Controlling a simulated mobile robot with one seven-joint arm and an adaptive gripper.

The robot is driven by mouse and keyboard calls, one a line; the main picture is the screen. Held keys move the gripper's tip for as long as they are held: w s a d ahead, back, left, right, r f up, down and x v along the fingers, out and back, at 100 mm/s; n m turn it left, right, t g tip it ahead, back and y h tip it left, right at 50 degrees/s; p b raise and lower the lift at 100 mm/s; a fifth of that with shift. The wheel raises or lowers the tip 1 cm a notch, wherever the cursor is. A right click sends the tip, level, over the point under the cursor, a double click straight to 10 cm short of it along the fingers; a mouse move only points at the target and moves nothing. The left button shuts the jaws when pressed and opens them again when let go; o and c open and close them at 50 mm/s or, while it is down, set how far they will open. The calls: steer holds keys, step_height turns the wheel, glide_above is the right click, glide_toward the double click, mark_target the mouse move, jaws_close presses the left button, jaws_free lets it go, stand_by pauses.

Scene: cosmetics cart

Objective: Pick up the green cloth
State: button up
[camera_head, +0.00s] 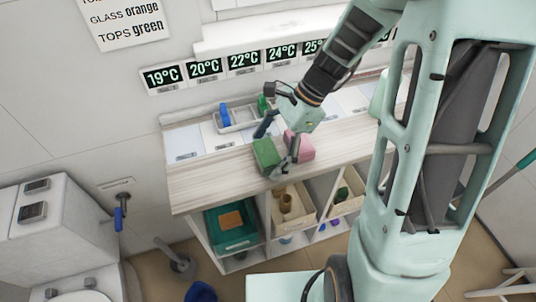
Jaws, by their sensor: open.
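The green cloth (265,155) looks like a folded block near the front edge of the wooden counter (205,184). A pink cloth (302,146) lies just right of it, partly hidden by my gripper. My gripper (277,154) is open, reaching down over the counter with its fingers spread around the area of the green cloth and the gap beside the pink one. One dark finger is behind the green cloth and the other is at its right side. I cannot tell whether either finger touches the cloth.
A grey tray (240,126) with a blue item (225,115) and a green item (263,104) stands at the back of the counter. Shelves below hold a teal bin (232,238) and beige bins (291,217). The counter's left end is clear.

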steer(key=shift+c, duration=0.3)
steer(key=c, duration=1.2)
steer(key=shift+r, duration=0.1)
steer(key=shift+r+p, duration=0.7)
steer(key=shift+r, duration=0.05)
steer(key=shift+s+d+r+p, duration=0.95)
steer(key=shift+s+r+p, duration=0.9)
steer(key=shift+s, duration=0.3)
steer(key=shift+s+d+r+p, duration=1)
steer(key=shift+s+r+p, duration=0.7)
steer(key=shift+s+r, duration=0.35)
steer(key=shift+s+d+r+p, duration=0.95)
steer(key=shift+s+r+p, duration=0.85)
steer(key=shift+s, duration=0.4)
